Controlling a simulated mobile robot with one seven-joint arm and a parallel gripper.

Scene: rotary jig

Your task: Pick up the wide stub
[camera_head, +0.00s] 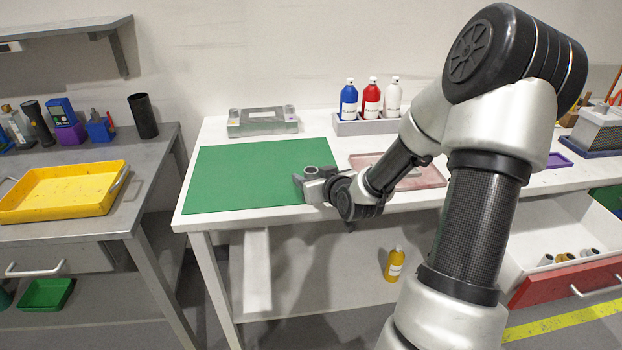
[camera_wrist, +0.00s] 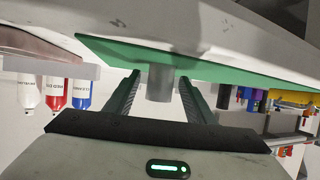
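A grey cylindrical stub (camera_head: 310,170) stands at the front right part of the green mat (camera_head: 245,175) on the white bench. It also shows in the wrist view (camera_wrist: 160,83), which is upside down, as a short grey cylinder against the mat's edge. My gripper (camera_head: 308,184) is low at the mat, at the stub. In the wrist view my gripper (camera_wrist: 160,90) is open, with one finger on each side of the stub and a narrow gap showing on both sides. The stub's lower part is partly hidden in the head view.
Blue, red and white bottles (camera_head: 371,100) stand in a rack behind my arm. A pink tray (camera_head: 400,172) lies right of the mat, and a grey fixture (camera_head: 262,121) behind it. An open red-fronted drawer (camera_head: 570,278) at right holds several small cylinders. The mat's left part is clear.

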